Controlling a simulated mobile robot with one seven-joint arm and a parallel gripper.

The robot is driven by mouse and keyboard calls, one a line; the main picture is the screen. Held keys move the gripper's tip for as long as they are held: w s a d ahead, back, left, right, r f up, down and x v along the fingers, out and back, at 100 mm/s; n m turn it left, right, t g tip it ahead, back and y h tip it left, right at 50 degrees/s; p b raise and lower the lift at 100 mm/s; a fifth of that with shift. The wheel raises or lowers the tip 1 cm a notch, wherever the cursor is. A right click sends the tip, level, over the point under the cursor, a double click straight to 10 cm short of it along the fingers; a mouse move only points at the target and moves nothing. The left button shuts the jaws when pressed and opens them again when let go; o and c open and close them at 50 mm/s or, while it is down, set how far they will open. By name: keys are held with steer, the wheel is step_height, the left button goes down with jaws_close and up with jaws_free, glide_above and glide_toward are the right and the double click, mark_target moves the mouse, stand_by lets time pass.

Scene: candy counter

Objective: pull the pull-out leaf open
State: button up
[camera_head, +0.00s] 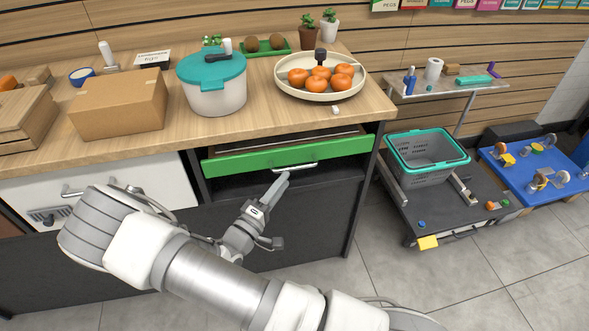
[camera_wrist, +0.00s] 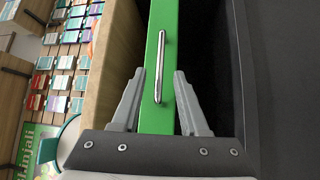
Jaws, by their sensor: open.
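The pull-out leaf has a green front (camera_head: 240,162) under the wooden counter, with a silver bar handle (camera_head: 306,166) on it. A strip of its wooden top shows behind the front, below the counter edge. My gripper (camera_head: 284,178) is just in front of and below the handle. In the wrist view the green front (camera_wrist: 153,112) runs between my spread fingers (camera_wrist: 158,72), and the handle (camera_wrist: 160,60) lies between and beyond the fingertips. The jaws are open and hold nothing. I cannot tell whether a finger touches the handle.
On the counter (camera_head: 265,122) stand a cardboard box (camera_head: 120,104), a teal-lidded pot (camera_head: 213,85) and a plate of oranges (camera_head: 321,95). A white drawer (camera_head: 150,180) is left of the leaf. A grey basket (camera_head: 425,165) stands to the right. Tiled floor (camera_head: 400,280) is clear in front.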

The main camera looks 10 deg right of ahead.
mark_target(295, 168)
steer(key=x, duration=0.6)
steer(key=shift+w+d+r+b, duration=0.1)
steer(key=shift+d+b, duration=0.05)
steer(key=shift+b, duration=0.25)
jaws_close()
stand_by(1.0)
